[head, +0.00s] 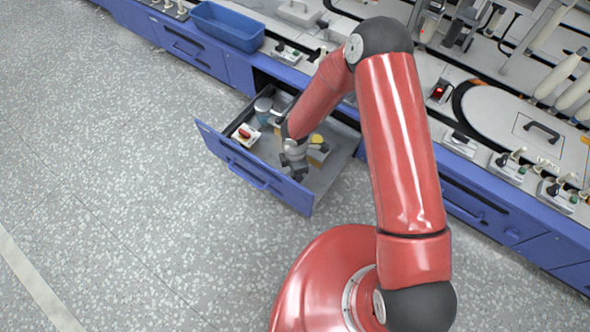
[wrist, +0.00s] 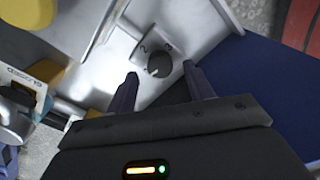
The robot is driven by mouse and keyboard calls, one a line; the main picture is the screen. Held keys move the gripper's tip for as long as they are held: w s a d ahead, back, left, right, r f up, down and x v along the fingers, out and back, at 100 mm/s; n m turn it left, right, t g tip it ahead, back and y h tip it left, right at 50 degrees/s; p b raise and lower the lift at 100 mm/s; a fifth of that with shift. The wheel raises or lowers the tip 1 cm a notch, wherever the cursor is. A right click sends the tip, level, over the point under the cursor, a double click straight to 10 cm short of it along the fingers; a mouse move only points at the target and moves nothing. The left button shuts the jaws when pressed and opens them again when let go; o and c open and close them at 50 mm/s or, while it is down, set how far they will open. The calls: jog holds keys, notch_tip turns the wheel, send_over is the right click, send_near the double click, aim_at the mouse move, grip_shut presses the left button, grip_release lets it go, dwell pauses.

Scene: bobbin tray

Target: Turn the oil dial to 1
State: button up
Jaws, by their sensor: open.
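The dial (wrist: 159,64) is a small dark round knob on a pale metal plate in the wrist view. The numerals 2 and 3 show beside it, on the upper side. A small light mark shows at its lower left edge; I cannot tell for sure which number it points at. My gripper (wrist: 160,73) is open, with its two dark fingertips on either side of the knob, apparently not gripping it. In the head view my gripper (head: 294,172) is low over the open drawer, near its front; the dial is hidden there.
The drawer (head: 250,172) has a blue front and stands open. It holds a grey can (head: 263,106), a white box with a red top (head: 245,134) and a yellow disc (head: 317,139). A card reading CLOSED (wrist: 27,92) is at left in the wrist view. A blue bin (head: 226,25) stands on the counter.

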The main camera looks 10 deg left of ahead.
notch_tip(320, 180, up, 6)
jog(key=shift+r+p, duration=0.1)
jog(key=shift+p, duration=0.25)
dwell(0.4)
jog(key=w+d+r+m+t+h, duration=0.1)
jog(key=d+r+m+t, duration=0.1)
jog(key=d+r+m, duration=0.65)
jog(key=w+d+r+m+t+h, duration=0.1)
jog(key=w+d+r+m, duration=0.15)
jog(key=d+r, duration=1.1)
jog(key=s+d+r+m+t+y+p, duration=0.1)
jog(key=s+d+r+m, duration=0.3)
jog(key=s+r+m, duration=0.9)
jog(key=s+r+t+y, duration=0.1)
jog(key=s+r, duration=0.4)
jog(key=r, duration=0.1)
jog(key=shift+r+t, duration=0.15)
jog(key=shift+t, duration=0.15)
jog(key=shift+d, duration=0.1)
